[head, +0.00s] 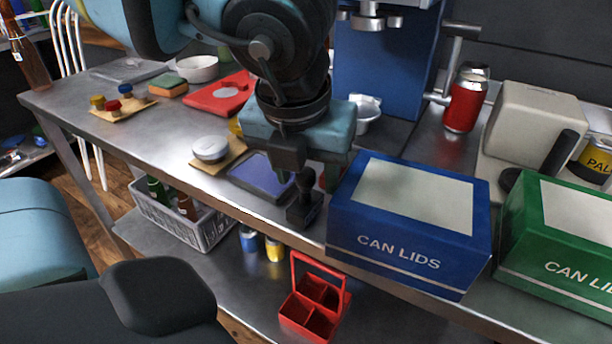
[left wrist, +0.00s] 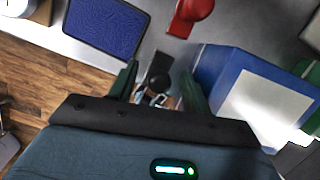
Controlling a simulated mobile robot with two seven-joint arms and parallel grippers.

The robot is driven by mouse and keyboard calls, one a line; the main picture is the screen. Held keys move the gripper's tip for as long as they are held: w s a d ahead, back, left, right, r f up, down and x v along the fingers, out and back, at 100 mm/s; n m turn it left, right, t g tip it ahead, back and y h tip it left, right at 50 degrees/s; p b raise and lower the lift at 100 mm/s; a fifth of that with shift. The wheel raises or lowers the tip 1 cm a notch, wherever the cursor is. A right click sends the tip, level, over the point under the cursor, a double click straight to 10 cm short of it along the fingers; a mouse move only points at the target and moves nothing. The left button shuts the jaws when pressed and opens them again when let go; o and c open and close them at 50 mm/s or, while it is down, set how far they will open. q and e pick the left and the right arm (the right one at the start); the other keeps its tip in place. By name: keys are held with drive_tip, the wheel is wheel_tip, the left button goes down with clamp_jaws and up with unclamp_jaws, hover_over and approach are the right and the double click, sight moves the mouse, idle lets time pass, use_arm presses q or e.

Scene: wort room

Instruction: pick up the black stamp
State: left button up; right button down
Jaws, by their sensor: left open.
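The black stamp (head: 304,208) stands near the front edge of the steel table, just left of the blue CAN LIDS box. My left gripper (head: 306,172) is above it, pointing down, and partly hides its top. In the left wrist view the black stamp (left wrist: 158,72) shows between the two dark fingers of my left gripper (left wrist: 157,88). The fingers are apart, with visible gaps to the stamp. My right gripper is not in view.
The blue CAN LIDS box (head: 408,222) is close on the right of the gripper. A blue ink pad (head: 258,178) lies to the left. A red object (left wrist: 190,14) is behind the stamp. A red caddy (head: 313,305) stands on the lower shelf.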

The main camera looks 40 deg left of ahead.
use_arm(q)
drive_tip(key=c, duration=1)
drive_tip(key=shift+c, duration=0.2)
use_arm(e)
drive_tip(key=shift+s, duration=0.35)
